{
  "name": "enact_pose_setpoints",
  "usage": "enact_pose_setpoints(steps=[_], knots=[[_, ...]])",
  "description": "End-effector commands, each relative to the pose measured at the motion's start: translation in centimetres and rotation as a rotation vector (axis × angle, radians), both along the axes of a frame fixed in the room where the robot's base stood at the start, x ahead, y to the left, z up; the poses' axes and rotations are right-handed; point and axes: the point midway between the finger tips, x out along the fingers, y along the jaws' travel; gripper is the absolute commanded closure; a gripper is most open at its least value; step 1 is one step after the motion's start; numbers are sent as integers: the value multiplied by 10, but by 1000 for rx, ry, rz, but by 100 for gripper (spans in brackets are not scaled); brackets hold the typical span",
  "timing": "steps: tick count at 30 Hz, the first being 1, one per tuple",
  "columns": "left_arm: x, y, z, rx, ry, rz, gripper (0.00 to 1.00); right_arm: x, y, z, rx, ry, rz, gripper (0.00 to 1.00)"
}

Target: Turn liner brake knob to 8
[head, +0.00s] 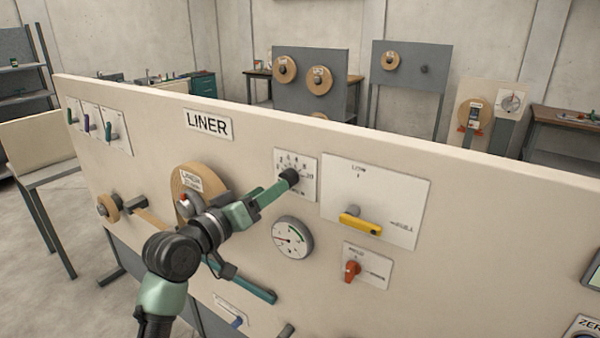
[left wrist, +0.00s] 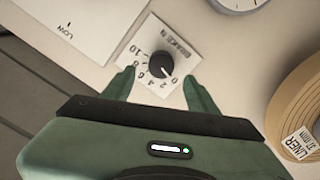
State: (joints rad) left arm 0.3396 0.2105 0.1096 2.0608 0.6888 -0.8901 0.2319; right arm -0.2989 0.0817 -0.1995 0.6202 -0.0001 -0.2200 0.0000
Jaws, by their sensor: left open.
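The liner brake knob (head: 290,177) is a small black round knob on a white dial plate (head: 308,163) in the panel, right of the LINER sign. In the left wrist view the knob (left wrist: 161,64) sits on its plate (left wrist: 171,40), seen turned over, with numbers from 0 to 10. A small pale mark on the knob seems to point near the 0 end. My left gripper (left wrist: 160,76) is open, its green fingers either side of the knob and apart from it in that view. In the head view the left gripper (head: 280,185) partly covers the dial.
A round gauge (head: 292,238) is just below the dial. A yellow lever (head: 360,224) and a red knob (head: 351,270) are to its right. A cardboard-coloured LINER roll (head: 186,181) stands out from the panel at left, close to my left arm.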

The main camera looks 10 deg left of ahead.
Motion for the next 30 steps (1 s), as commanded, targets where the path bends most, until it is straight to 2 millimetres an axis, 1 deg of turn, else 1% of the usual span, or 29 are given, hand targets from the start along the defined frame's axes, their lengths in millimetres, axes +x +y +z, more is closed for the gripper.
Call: enact_pose_setpoints(steps=[1, 6, 9, 12, 16, 23, 24, 26, 27, 29, 30], knots=[[8, -3, 2, -3, 3, -2, 41, 0, 0, 5, 0, 0, 0, 100], [35, -13, 3, -3, 2, -1, 41, -3, 1, 16, 1, 3, 1, 100], [48, -17, 2, -1, 2, 0, 41, -3, 1, 21, 1, 3, 1, 100], [57, -21, 1, 0, 3, 1, 41, -3, 1, 23, 1, 3, 1, 100], [62, -23, 0, 1, 1, 2, 41, -2, 1, 24, 1, 3, 1, 100], [62, -23, -1, 1, 1, 2, 41, -2, 2, 24, 2, 3, 1, 100], [62, -23, -1, 2, 1, 1, 52, -2, 2, 24, 2, 3, 1, 100], [62, -23, -1, 2, 1, 1, 69, -2, 2, 24, 2, 3, 0, 100], [62, -23, -1, 2, 1, 1, 80, -2, 2, 24, 2, 3, 0, 100], [62, -23, -1, 2, 1, 1, 97, -1, 2, 24, 3, 2, 0, 100], [62, -23, -1, 2, 1, 1, 100, -1, 2, 24, 3, 2, 0, 100]])
